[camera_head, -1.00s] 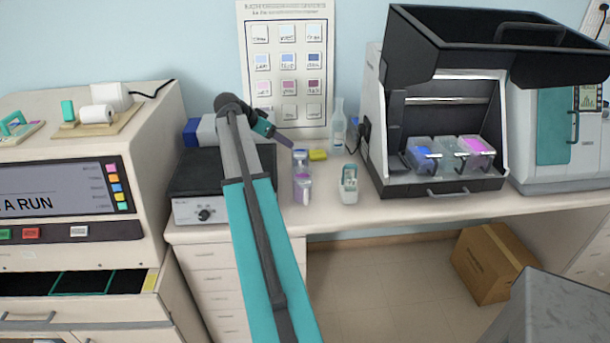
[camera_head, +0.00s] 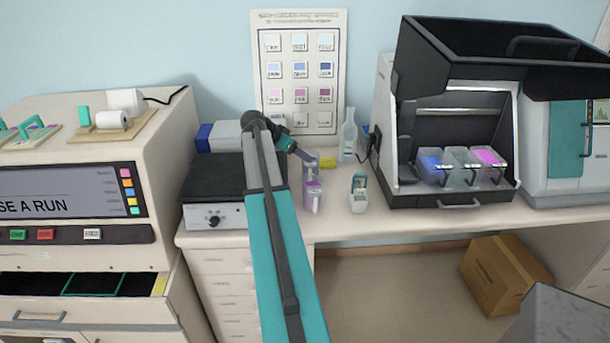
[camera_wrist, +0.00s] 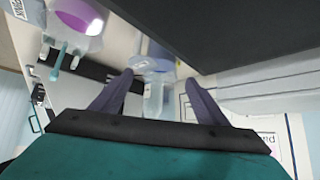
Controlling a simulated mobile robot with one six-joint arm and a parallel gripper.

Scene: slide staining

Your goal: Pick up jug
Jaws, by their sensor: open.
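The likely jug is a small pale violet vessel (camera_head: 312,199) with a whitish handle, on the bench right of the black-topped box. My gripper (camera_head: 304,155) is above and behind it, tilted down to the right, apart from it. In the wrist view my gripper (camera_wrist: 158,98) has its two purple fingers spread wide, with nothing held. A clear vessel with a magenta patch (camera_wrist: 75,20) is cut off at the upper left there; I cannot tell if it is the jug. A blue and clear item (camera_wrist: 154,58) shows beyond the gap between the fingers.
A small white holder (camera_head: 358,195) stands right of the vessel. A clear bottle (camera_head: 348,140) and a yellow block (camera_head: 328,162) are behind. The black-topped box (camera_head: 215,180) is left. The open stainer (camera_head: 450,201) with several tubs is right.

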